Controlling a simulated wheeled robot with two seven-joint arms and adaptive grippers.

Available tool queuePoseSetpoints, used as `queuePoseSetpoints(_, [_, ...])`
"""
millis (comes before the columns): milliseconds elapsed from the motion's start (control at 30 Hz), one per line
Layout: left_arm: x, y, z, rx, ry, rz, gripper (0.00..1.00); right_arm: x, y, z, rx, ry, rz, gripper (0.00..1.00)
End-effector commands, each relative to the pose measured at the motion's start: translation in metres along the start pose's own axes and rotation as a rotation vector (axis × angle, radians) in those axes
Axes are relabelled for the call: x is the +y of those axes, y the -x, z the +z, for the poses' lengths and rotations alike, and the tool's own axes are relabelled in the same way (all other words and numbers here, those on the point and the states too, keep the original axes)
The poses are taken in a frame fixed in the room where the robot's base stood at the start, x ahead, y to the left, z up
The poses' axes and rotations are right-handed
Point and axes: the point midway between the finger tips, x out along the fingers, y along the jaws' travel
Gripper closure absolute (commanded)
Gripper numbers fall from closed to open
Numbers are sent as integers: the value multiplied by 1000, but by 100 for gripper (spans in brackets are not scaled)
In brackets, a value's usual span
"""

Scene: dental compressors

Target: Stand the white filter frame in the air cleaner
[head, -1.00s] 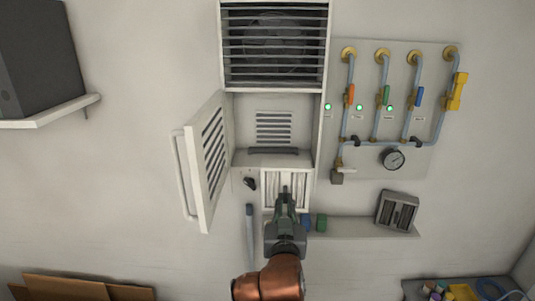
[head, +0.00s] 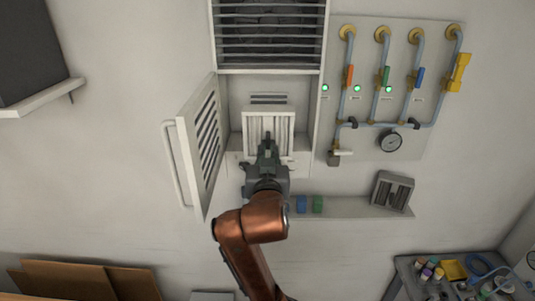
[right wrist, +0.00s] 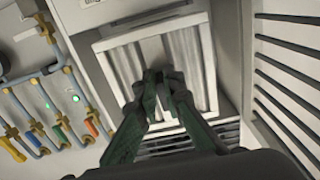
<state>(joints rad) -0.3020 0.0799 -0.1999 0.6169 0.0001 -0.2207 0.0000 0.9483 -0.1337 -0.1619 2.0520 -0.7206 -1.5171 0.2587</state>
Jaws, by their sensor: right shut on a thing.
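The white filter frame (head: 283,121), with pleated grey-white filter inside, is upright in front of the open air cleaner compartment. It also shows in the right wrist view (right wrist: 195,55). My right gripper (head: 267,150) is shut on the filter frame near its middle; its green fingers (right wrist: 163,80) overlap the pleats. The air cleaner (head: 318,100) is a white wall cabinet with a louvred top section. Its slatted door (head: 203,140) hangs open to the left. The frame hides much of the compartment's inside, and I cannot tell how far it is in. My left gripper is not in view.
A narrow wall shelf (head: 350,208) below right holds a grey filter frame (head: 393,191) and blue and green blocks. A pipe panel (head: 400,95) with valves and a gauge is to the right. A tool cart (head: 455,280) stands at lower right.

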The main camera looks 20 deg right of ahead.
Motion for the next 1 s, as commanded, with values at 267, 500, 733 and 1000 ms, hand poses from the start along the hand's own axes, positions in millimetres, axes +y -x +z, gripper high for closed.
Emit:
queuePoseSetpoints(267, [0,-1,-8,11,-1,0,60,0,-27,1,1,1,1,100])
queuePoseSetpoints(500, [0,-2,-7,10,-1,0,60,0,-50,2,1,1,1,100])
queuePoseSetpoints(733, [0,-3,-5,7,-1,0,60,1,-72,3,0,1,1,100])
queuePoseSetpoints(1000, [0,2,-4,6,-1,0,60,1,-97,5,-1,1,0,100])
